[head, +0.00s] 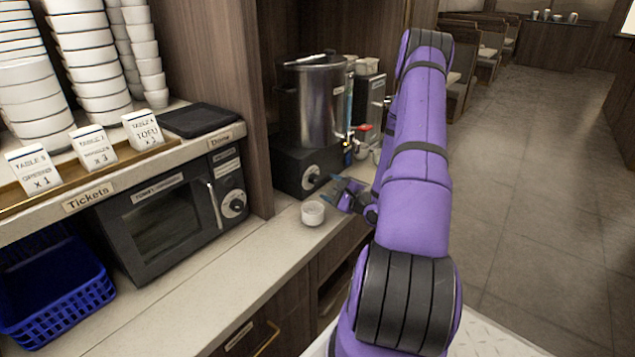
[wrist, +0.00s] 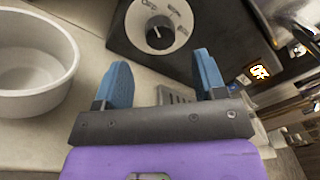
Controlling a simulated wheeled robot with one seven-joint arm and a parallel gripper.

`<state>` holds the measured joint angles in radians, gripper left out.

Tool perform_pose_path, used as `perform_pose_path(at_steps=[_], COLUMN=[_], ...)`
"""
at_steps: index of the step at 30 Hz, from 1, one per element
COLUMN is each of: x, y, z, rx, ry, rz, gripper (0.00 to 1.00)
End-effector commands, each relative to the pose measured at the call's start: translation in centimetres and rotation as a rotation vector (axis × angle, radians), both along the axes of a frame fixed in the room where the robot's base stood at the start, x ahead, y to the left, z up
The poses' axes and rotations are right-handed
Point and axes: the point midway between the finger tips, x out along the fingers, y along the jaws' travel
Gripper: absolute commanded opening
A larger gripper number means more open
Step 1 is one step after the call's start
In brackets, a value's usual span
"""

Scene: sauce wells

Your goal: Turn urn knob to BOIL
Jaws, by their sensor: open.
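The urn (head: 317,103) is a tall silver cylinder on a black base in the head view, at the back of the counter. My gripper (head: 346,188) is open with blue fingertips, in front of the base and apart from the knob. In the wrist view my gripper (wrist: 163,82) has nothing between its fingers, and the knob lies just beyond them.
A white bowl (head: 312,212) stands on the counter (head: 225,283) close left of my gripper; it also shows in the wrist view (wrist: 35,65). A microwave (head: 172,217) is at left under a shelf of stacked bowls. A blue basket (head: 55,285) sits at the far left.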

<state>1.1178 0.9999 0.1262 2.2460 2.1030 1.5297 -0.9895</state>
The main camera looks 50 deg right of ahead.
Motion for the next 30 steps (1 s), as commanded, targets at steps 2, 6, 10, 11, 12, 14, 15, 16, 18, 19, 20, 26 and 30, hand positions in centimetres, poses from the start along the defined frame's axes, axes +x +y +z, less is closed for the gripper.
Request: perform_pose_path(at_steps=[2,6,10,11,12,14,15,16,18,19,20,26,30], x=[1.5,3.6,5.0,5.2,5.4,5.6,5.7,5.8,5.8,5.8,5.8,5.8,5.8], y=[0.0,0.0,0.0,0.0,0.0,0.0,0.0,0.0,0.0,0.0,0.0,0.0,0.0], z=[0.0,0.0,0.0,0.0,0.0,0.0,0.0,0.0,0.0,0.0,0.0,0.0,0.0], rx=[-0.002,-0.001,0.000,-0.001,0.000,0.000,0.000,0.000,0.000,0.000,0.000,0.000,0.000], ry=[-0.002,-0.001,-0.001,-0.002,-0.001,-0.001,-0.001,-0.001,-0.001,-0.001,-0.001,-0.001,-0.001], rz=[0.001,0.002,0.002,0.001,0.000,0.001,0.001,0.001,0.001,0.001,0.001,0.001,0.001], gripper=[0.65,0.65,0.65,0.65,0.65,0.65,0.65,0.65,0.65,0.65,0.65,0.42,0.15])
